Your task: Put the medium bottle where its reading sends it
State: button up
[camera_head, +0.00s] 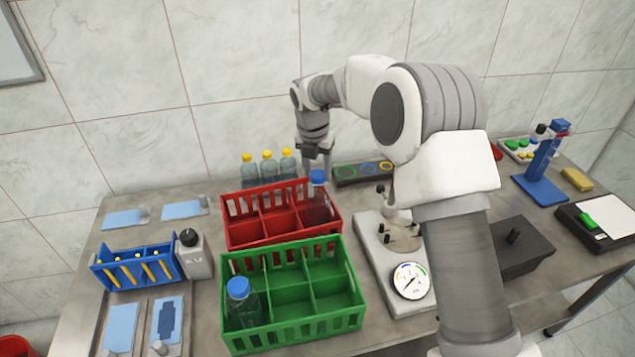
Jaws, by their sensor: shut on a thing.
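My gripper (316,160) points down over the back right part of the red crate (239,241). It is shut on a blue-capped clear bottle (319,207), near the cap. The bottle is upright, with its lower part behind or inside the crate's right end; I cannot tell whether its base touches the floor. Another blue-capped bottle (242,306) stands in the front left compartment of the green crate (290,336). Which one is the medium bottle is not clear by size. A device with a round dial (410,281) stands right of the crates; its reading is too small to tell.
Several yellow-capped bottles (268,166) stand behind the red crate. A dark strip with coloured rings (362,172) lies at the back. A blue rack (137,269) and a grey bottle (194,256) stand left. My arm covers part of the table right of the dial.

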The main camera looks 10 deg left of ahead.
aim_at(318, 204)
jog(key=shift+f, duration=2)
jog(key=o, duration=1.3)
jog(key=shift+f, duration=0.1)
